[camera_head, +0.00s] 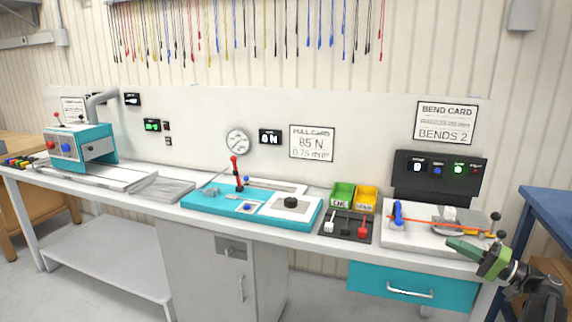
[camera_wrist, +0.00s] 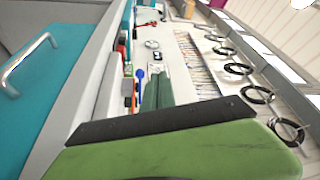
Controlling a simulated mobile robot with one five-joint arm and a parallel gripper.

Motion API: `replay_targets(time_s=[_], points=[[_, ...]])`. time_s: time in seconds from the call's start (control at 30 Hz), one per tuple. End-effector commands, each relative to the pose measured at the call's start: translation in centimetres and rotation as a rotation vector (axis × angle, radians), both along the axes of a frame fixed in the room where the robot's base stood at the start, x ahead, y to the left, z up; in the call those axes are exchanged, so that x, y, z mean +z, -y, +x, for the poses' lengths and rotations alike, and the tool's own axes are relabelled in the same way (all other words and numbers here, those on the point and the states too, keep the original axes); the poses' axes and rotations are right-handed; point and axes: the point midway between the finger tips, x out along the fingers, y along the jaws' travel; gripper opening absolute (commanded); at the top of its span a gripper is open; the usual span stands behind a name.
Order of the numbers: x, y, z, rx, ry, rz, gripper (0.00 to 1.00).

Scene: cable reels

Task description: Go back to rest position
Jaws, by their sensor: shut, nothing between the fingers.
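My gripper (camera_head: 462,247) is green and shut, with nothing in it. In the head view it is at the lower right, in front of the bend station (camera_head: 408,236) at the right end of the bench (camera_head: 305,240). It appears just off the bench's front edge, above the right side of the teal drawer (camera_head: 412,287). An orange-red cable (camera_head: 432,223) lies across the bend station, apart from the gripper. In the wrist view a green finger with a dark pad fills the bottom. The teal drawer shows at left there (camera_wrist: 18,95).
Green (camera_head: 342,196) and yellow (camera_head: 366,200) bins stand behind a dark switch panel (camera_head: 345,226). A teal pull tester (camera_head: 252,205) is mid-bench and a teal machine (camera_head: 82,147) far left. A blue-topped table (camera_head: 548,207) stands close at right. Floor shows in front of the bench.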

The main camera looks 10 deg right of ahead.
Motion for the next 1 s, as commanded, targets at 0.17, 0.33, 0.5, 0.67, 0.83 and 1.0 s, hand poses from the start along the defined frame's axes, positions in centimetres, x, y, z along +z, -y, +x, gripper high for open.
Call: replay_targets(time_s=[0.17, 0.33, 0.5, 0.67, 0.83, 1.0], points=[[0.0, -3.3, 2.3, 0.060, 0.000, 0.000, 0.00], [0.0, -8.6, 4.9, 0.144, -0.001, 0.000, 0.00], [-0.9, -16.2, 7.4, 0.254, -0.029, -0.027, 0.00], [-4.1, -27.6, 9.0, 0.408, -0.122, -0.124, 0.00], [-10.4, -41.2, 7.4, 0.584, -0.300, -0.343, 0.00], [-18.3, -50.3, 2.3, 0.700, -0.506, -0.683, 0.00]])
